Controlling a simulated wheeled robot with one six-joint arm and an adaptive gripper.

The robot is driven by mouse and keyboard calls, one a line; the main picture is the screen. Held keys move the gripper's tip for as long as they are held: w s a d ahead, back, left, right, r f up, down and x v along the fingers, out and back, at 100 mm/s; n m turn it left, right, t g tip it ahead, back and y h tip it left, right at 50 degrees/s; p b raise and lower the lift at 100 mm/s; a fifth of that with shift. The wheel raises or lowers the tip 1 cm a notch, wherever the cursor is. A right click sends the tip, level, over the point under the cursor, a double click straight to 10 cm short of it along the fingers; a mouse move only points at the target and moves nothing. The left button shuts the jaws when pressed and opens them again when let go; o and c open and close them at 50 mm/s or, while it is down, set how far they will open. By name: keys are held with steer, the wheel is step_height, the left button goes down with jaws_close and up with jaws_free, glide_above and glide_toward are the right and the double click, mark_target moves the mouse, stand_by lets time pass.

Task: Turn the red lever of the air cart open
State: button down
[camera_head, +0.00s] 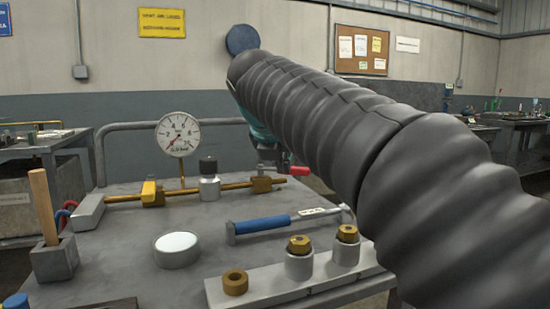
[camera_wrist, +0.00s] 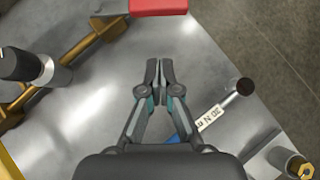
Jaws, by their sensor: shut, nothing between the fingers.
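The red lever (camera_head: 299,170) shows at the right end of the brass pipe on the cart top, partly hidden by my arm in the head view. In the wrist view the red lever (camera_wrist: 158,6) is at the top edge, cut off by the frame. My gripper (camera_wrist: 160,65) is shut and empty, its tips apart from the lever in the picture, with bare metal top seen beneath them. In the head view my arm hides most of the gripper. The brass valve body (camera_head: 262,184) sits left of the lever.
A round gauge (camera_head: 178,134) stands behind the pipe, with a yellow lever (camera_head: 149,192) and a black-knobbed regulator (camera_head: 209,178) along it. A blue-handled torque wrench (camera_head: 262,225) lies in front. Brass fittings (camera_head: 299,245) stand on a block at the front right.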

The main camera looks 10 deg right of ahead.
steer(key=b+x, duration=0.1)
steer(key=x, duration=0.4)
steer(key=shift+w+d+r, duration=0.1)
steer(key=shift+w+d, duration=0.2)
steer(key=shift+w, duration=0.2)
steer(key=shift+w+d+r, duration=0.1)
steer(key=shift+w+d, duration=0.15)
steer(key=shift+w, duration=0.25)
steer(key=shift+w+d, duration=0.25)
steer(key=shift+w, duration=0.35)
